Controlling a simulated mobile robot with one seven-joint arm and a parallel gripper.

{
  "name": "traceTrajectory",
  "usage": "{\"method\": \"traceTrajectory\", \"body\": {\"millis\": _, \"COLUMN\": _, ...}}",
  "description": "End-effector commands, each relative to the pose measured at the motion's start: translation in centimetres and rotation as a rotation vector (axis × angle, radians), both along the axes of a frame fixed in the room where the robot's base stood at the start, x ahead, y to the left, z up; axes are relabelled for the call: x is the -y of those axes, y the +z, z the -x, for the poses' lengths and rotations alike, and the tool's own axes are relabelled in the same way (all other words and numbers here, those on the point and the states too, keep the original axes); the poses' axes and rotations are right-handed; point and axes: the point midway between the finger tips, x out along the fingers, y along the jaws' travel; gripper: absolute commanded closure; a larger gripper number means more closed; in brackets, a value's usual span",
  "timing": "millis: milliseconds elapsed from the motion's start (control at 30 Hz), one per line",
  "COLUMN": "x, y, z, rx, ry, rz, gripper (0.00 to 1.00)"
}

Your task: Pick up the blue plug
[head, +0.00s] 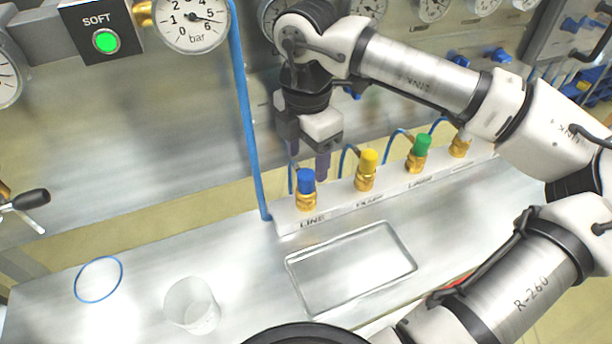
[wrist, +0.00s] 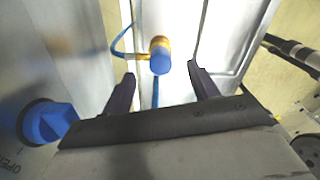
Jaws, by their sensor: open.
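The blue plug (head: 306,181) sits on a brass fitting at the left end of a white manifold block (head: 340,212), above the label "LINE". In the wrist view the blue plug (wrist: 160,62) shows between the fingers and a little beyond their tips. My gripper (head: 308,160) points down just above and behind the plug in the head view. In the wrist view my gripper (wrist: 160,78) is open, with a dark finger on each side and nothing held. The fingers do not appear to touch the plug.
A yellow plug (head: 368,161) and a green plug (head: 422,146) stand on fittings to the right. A blue hose (head: 245,110) runs down at the left. A shallow metal tray (head: 350,268), a clear cup (head: 192,306) and a blue ring (head: 98,279) lie on the bench in front.

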Motion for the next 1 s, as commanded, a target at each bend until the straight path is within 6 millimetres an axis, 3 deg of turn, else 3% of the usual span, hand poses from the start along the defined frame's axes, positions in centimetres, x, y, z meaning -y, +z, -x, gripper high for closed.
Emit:
{"method": "traceTrajectory", "body": {"millis": 400, "x": -0.1, "y": -5.6, "z": 0.1, "rx": 0.0, "ry": 0.002, "rz": -0.002, "gripper": 0.4}}
{"method": "traceTrajectory", "body": {"millis": 700, "x": -0.1, "y": -6.1, "z": 0.0, "rx": 0.0, "ry": 0.002, "rz": -0.001, "gripper": 0.42}}
{"method": "traceTrajectory", "body": {"millis": 1000, "x": -0.1, "y": -6.1, "z": 0.0, "rx": 0.0, "ry": 0.002, "rz": -0.001, "gripper": 0.81}}
